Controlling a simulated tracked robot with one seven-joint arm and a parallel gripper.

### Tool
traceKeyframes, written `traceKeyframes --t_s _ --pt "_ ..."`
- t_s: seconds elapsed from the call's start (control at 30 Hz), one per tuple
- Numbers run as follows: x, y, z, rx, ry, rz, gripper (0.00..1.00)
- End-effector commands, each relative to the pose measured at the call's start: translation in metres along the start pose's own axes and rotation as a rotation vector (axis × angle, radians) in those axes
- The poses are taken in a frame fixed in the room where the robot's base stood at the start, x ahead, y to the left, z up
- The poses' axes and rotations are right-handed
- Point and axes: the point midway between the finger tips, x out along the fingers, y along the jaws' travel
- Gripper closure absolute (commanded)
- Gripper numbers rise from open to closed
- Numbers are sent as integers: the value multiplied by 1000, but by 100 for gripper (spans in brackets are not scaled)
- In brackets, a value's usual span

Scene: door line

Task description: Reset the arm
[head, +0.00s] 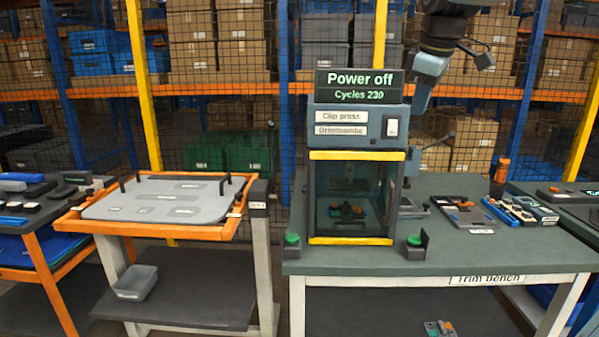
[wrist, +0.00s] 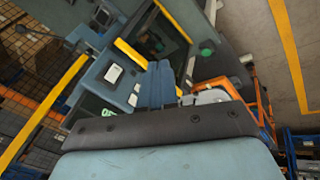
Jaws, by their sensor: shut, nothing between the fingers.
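My arm hangs into the top right of the head view, just right of the "Power off" sign. My gripper (head: 420,102) points down there, beside the upper right of the press and above the trim bench (head: 390,262). In the wrist view the blue-grey fingers of my gripper (wrist: 158,68) lie together, with nothing visible between them. The wrist view is strongly tilted and shows the press beyond the fingers.
The clip press (head: 357,125) has a yellow-edged clear front, with green buttons (head: 292,239) on either side. Its sign (head: 359,84) reads "Power off, Cycles 230". A grey panel (head: 165,200) lies on an orange-framed stand at left. Small trays (head: 468,213) sit on the bench at right.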

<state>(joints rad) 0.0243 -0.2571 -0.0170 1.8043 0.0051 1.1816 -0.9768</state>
Motion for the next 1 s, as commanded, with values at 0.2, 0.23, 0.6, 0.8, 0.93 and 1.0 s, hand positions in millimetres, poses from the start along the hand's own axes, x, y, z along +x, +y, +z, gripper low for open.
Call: traceKeyframes --t_s 0.2,0.23,0.6,0.8,0.93,1.0 --pt "13 -71 42 284 20 15 100" --pt "16 -81 48 325 23 17 100" --pt "64 -190 119 788 63 29 100" --pt "80 -218 138 916 76 31 100" --pt "84 -223 140 938 77 30 100" --pt "84 -223 140 939 77 30 100"
